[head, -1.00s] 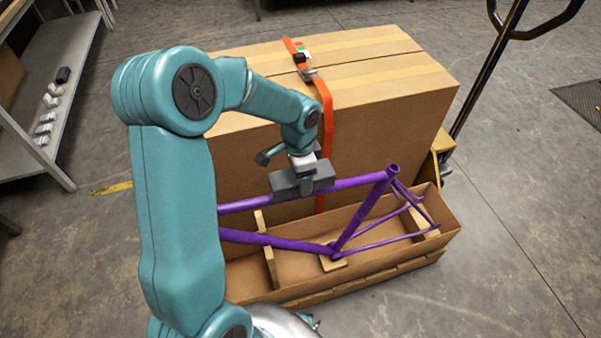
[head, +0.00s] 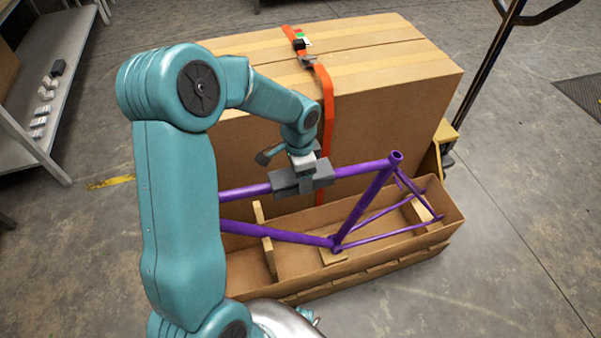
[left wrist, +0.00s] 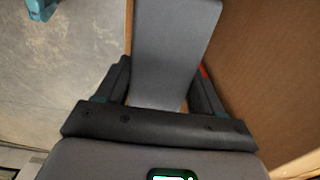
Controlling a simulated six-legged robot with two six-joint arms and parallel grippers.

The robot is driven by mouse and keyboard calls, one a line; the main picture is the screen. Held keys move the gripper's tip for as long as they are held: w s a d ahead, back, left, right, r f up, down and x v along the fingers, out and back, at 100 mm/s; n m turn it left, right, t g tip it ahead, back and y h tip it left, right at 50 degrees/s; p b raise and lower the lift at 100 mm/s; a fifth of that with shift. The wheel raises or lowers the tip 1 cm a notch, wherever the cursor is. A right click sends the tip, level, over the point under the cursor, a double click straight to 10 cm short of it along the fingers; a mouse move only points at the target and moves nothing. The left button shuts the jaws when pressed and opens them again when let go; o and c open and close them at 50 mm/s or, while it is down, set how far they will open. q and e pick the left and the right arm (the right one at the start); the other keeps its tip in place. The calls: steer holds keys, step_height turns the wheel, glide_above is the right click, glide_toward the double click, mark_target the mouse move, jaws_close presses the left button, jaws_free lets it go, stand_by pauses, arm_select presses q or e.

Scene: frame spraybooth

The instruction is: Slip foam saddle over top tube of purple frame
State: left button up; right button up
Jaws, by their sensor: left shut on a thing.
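The purple frame (head: 364,209) stands upright in a long open cardboard tray (head: 371,268), its top tube (head: 243,193) sloping up to the right. My left gripper (head: 305,176) is shut on the grey foam saddle (head: 318,179) and holds it at the middle of the top tube. The foam hides the tube there, and purple shows at both its ends. I cannot tell whether it is fully seated. In the left wrist view the foam (left wrist: 173,40) is a grey slab between the fingers; no purple shows. My right gripper is not in view.
A large cardboard box (head: 270,125) with an orange strap (head: 328,105) stands close behind the frame. Wooden supports (head: 267,250) sit in the tray. A grey shelf (head: 60,100) is at left, a dark-handled pallet jack (head: 490,70) at right. Floor is free at lower right.

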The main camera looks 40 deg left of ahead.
arm_select(q)
steer(key=o, duration=1.1)
steer(key=shift+r, duration=0.1)
step_height(320, 180, up, 16)
steer(key=p, duration=0.2)
steer(key=shift+s+p, duration=0.15)
steer(key=shift+p, duration=0.25)
